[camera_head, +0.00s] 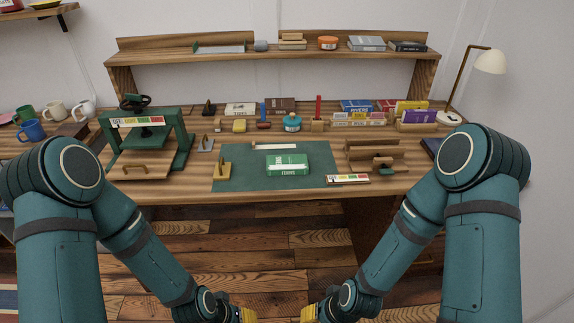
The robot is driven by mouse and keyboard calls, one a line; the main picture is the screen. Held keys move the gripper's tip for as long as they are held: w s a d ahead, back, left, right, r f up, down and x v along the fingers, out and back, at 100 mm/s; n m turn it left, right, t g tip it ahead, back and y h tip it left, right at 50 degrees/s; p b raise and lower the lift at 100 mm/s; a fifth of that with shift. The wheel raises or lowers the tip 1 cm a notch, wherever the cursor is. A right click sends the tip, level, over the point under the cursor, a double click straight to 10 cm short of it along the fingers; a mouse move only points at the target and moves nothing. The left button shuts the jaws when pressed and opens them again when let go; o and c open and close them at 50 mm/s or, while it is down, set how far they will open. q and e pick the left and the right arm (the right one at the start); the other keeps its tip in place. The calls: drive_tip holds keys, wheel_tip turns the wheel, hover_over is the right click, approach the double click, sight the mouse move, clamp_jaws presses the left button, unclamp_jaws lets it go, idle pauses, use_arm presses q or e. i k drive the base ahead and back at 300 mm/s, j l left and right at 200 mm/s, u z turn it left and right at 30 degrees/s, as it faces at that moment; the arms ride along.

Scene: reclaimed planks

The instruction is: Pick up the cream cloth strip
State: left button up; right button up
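A thin cream strip (274,146) lies flat near the back edge of the dark green mat (235,178) on the wooden desk. It looks like the cream cloth strip, but it is too small to tell its material. A green book (288,165) lies on the mat in front of it. My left gripper (248,315) and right gripper (309,314) show only as yellow parts at the bottom edge, in front of and below the desk. They are well apart from the strip. Their fingers are mostly cut off, so their opening is hidden.
A green press (185,150) stands on the left of the desk. A brass-coloured upright piece (224,168) is at the mat's left. A wooden rack (375,155) and a small label-marked block (347,179) are at right. Several books and tools line the back.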

sight(289, 145)
drive_tip(key=j+z, duration=0.1)
drive_tip(key=z, duration=1)
drive_tip(key=j+z, duration=0.9)
drive_tip(key=k+j+z, duration=0.2)
drive_tip(key=j, duration=0.3)
drive_tip(key=j+z, duration=0.2)
drive_tip(key=j, duration=0.3)
